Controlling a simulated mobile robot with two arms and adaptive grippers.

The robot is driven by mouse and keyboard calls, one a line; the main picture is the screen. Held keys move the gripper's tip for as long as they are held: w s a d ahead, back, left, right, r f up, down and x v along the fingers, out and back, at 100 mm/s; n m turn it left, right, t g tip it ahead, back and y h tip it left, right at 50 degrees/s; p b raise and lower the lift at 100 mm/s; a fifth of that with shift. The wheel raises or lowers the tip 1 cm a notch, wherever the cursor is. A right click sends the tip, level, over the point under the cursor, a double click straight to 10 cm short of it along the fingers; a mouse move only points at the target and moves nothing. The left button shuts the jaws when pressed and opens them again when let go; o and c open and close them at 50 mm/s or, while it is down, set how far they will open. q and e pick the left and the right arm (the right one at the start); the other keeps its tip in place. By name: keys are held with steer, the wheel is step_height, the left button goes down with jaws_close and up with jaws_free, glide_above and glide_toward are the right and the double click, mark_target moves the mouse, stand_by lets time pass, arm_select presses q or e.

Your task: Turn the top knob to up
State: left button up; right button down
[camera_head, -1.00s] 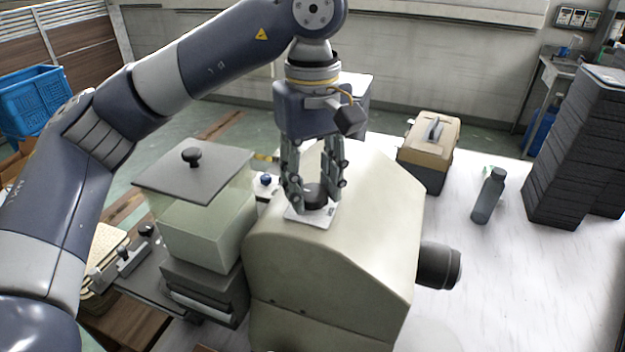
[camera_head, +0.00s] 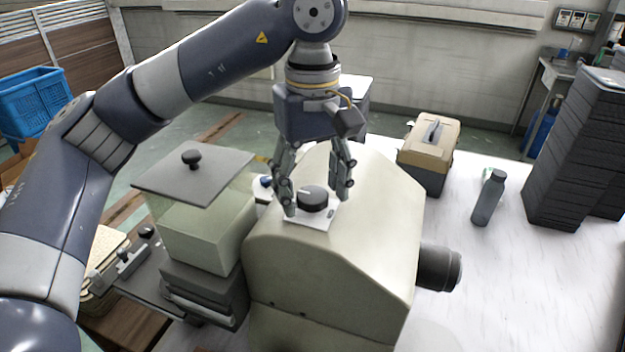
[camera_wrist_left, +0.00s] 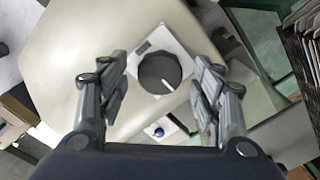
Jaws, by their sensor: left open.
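The top knob (camera_head: 312,198) is a round black dial with a white pointer line on a white plate (camera_head: 322,222). It sits on top of a cream machine housing (camera_head: 350,265). In the left wrist view the knob (camera_wrist_left: 160,72) lies between the fingers, its pointer line towards the lower right. My left gripper (camera_head: 316,205) is open, pointing down, with one finger on each side of the knob. A gap shows between the fingers and the knob in the left wrist view (camera_wrist_left: 160,92). My right gripper is not in view.
Left of the housing stands a clear box (camera_head: 205,230) with a grey lid and black lid knob. A dark cylinder (camera_head: 440,266) sticks out of the housing's right side. A tan toolbox (camera_head: 428,150), a grey bottle (camera_head: 489,197) and stacked black trays (camera_head: 580,150) stand right.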

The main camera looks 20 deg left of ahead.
mark_target(312, 193)
arm_select(q)
steer(key=shift+r, duration=0.15)
step_height(312, 193, up, 12)
stand_by(0.5)
stand_by(0.3)
